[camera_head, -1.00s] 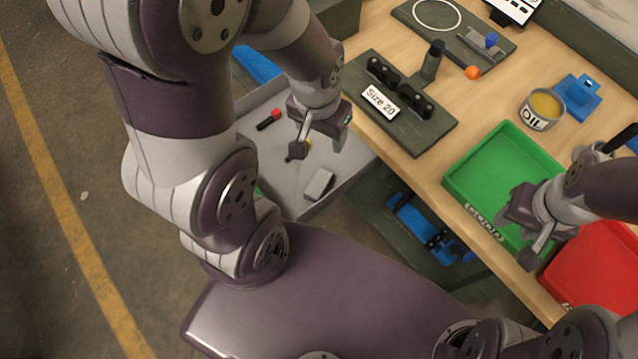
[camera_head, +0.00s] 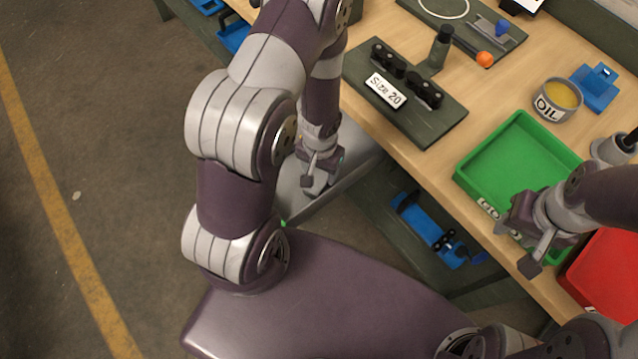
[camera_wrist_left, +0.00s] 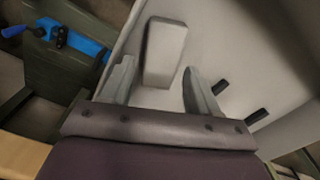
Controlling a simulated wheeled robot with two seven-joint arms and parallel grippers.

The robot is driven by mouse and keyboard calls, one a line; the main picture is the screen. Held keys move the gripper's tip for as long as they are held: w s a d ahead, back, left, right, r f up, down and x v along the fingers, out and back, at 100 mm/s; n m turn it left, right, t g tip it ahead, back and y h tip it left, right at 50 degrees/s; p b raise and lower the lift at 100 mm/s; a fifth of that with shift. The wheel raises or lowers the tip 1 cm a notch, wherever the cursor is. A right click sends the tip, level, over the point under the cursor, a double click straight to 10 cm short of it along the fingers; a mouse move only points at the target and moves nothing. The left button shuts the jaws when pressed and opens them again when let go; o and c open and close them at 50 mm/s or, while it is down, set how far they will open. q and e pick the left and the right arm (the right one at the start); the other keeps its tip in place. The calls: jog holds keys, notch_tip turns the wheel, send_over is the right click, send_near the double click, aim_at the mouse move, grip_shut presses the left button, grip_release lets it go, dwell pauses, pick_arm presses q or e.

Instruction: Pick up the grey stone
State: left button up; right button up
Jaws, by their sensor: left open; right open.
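In the head view my left gripper (camera_head: 312,182) is down over the tray and my arm hides the stone. My right gripper (camera_head: 520,240) is open and empty by the green tray's front edge.
Two dark pegs (camera_wrist_left: 220,87) lie in the tray right of the left gripper. The tray wall is close on the left. The workbench holds a green tray (camera_head: 505,165), a red tray (camera_head: 610,275), an oil tin (camera_head: 557,98) and a chain fixture plate (camera_head: 405,95).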

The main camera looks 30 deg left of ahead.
aim_at(319, 178)
pick_arm(q)
notch_tip(319, 178, down, 4)
jog(key=shift+s+a+f+b, duration=0.15)
jog(key=shift+f+b, duration=0.1)
jog(key=shift+b, duration=0.65)
jog(key=c, duration=1.1)
jog(key=shift+o, duration=0.2)
notch_tip(319, 178, up, 10)
jog(key=p, duration=0.6)
